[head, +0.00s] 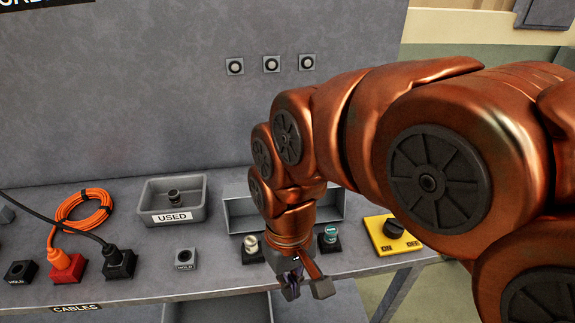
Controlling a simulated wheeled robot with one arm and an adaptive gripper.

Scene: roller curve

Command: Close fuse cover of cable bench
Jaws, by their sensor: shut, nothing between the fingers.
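A grey, box-like housing (239,214) stands on the bench (210,268), right of the tray marked USED. It may be the fuse housing, but my arm hides its middle, so I cannot tell which part is the cover or how far it stands open. My gripper (298,282) points down in front of the housing, at the bench's front edge. It is shut and empty, and appears apart from the housing. A silver-topped fitting (251,243) and a green-topped fitting (330,234) stand on either side of my wrist.
The USED tray (147,202) holds a small dark part. A yellow ON/OFF switch box (376,225) with a dark knob stands at the right. An orange cable coil (82,208), a red plug (66,266) and a black plug (118,263) lie left. A grey panel rises behind.

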